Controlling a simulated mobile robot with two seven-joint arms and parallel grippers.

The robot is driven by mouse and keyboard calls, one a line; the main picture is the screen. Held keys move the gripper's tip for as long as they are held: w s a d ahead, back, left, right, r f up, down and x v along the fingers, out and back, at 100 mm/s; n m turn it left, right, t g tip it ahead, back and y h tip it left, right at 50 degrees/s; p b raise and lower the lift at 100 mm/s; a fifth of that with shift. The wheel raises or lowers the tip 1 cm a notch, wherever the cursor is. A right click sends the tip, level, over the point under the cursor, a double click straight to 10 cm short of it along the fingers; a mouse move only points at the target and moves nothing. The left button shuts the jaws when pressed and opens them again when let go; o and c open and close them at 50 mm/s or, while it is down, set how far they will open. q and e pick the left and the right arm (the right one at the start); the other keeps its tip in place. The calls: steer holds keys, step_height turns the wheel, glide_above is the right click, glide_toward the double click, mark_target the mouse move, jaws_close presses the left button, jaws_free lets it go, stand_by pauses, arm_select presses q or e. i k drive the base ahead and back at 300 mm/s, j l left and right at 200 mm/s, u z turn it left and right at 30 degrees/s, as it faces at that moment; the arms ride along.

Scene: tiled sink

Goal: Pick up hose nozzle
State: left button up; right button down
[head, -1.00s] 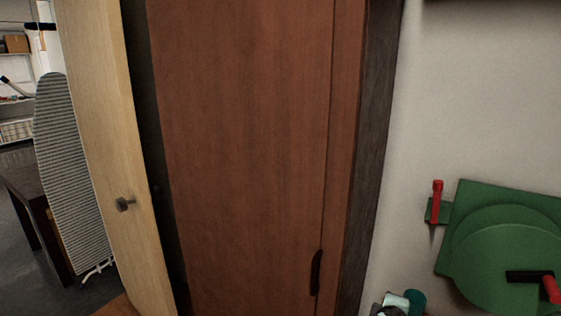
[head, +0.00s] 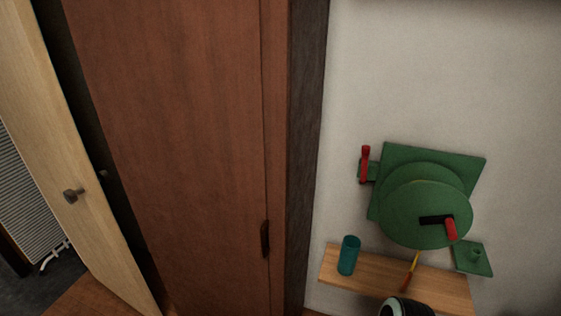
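A green hose reel (head: 425,212) with a black and red crank is mounted on the wall at the right of the head view. A thin yellow piece (head: 413,264) comes down from under it and ends in a small orange-red tip (head: 405,284), in front of a wooden shelf. This tip looks like the hose nozzle, but it is too small to be sure. A red upright handle (head: 365,163) sits on a green bracket left of the reel. Neither gripper's fingers show.
The wooden shelf (head: 345,277) holds a teal cup (head: 348,255). A green plate with a knob (head: 473,258) is at the reel's lower right. A brown door (head: 180,150) and a pale open door (head: 60,130) fill the left.

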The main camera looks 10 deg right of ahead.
mark_target(408, 276)
steer(key=k+l+z, duration=0.15)
steer(key=z, duration=1.4)
